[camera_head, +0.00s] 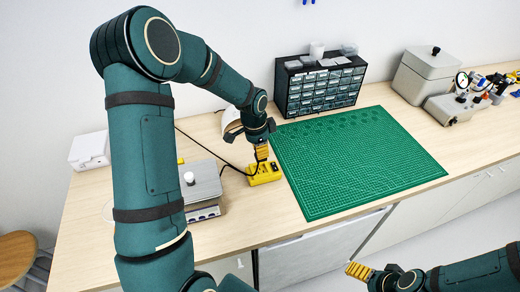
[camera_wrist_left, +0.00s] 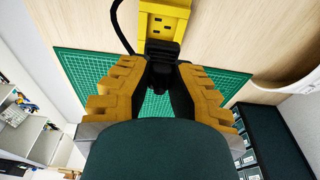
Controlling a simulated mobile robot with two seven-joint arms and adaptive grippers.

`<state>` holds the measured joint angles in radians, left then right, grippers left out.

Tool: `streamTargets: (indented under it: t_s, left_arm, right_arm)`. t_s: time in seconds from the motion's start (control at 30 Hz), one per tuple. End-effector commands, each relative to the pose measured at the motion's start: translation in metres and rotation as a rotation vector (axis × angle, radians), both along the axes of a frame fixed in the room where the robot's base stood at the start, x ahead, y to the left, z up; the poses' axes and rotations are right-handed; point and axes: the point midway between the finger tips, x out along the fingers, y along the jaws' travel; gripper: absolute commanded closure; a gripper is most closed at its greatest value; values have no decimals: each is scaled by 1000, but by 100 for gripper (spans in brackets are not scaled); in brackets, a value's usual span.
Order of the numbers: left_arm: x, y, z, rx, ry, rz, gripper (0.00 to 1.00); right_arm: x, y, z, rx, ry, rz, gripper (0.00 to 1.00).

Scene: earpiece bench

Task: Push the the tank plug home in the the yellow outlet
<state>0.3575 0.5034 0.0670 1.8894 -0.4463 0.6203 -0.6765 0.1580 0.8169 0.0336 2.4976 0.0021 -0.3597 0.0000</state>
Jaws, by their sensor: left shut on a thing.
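The yellow outlet (camera_head: 265,178) lies on the bench left of the green mat. In the left wrist view, the yellow outlet (camera_wrist_left: 166,20) shows dark slots on its face. My left gripper (camera_head: 262,153) is over the outlet, pointing down. In the wrist view, my left gripper (camera_wrist_left: 163,70) is shut on the black tank plug (camera_wrist_left: 163,48). The plug overlaps the near end of the outlet in that view; I cannot tell how deep it sits, as the fingers hide part of it. My right gripper (camera_head: 358,271) is low in the head view, away from the bench top; its jaw opening is unclear.
A black cable (camera_head: 205,148) runs across the bench near the outlet. A grey box with a white knob (camera_head: 201,182) stands to the left. The green mat (camera_head: 350,165) lies to the right, with a drawer cabinet (camera_head: 320,88) behind it.

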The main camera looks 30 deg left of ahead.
Motion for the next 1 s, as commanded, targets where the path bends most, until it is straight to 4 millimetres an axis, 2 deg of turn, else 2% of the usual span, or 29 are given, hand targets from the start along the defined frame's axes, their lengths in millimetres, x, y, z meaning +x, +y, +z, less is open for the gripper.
streamTargets:
  t_s: [0.37,1.0]
  left_arm:
    - [0,0,-10,0,0,-1,100]
    - [0,0,-58,0,0,-1,100]
  right_arm:
    - [0,0,-10,-1,0,0,19]
    - [1,2,-51,-8,1,-2,19]
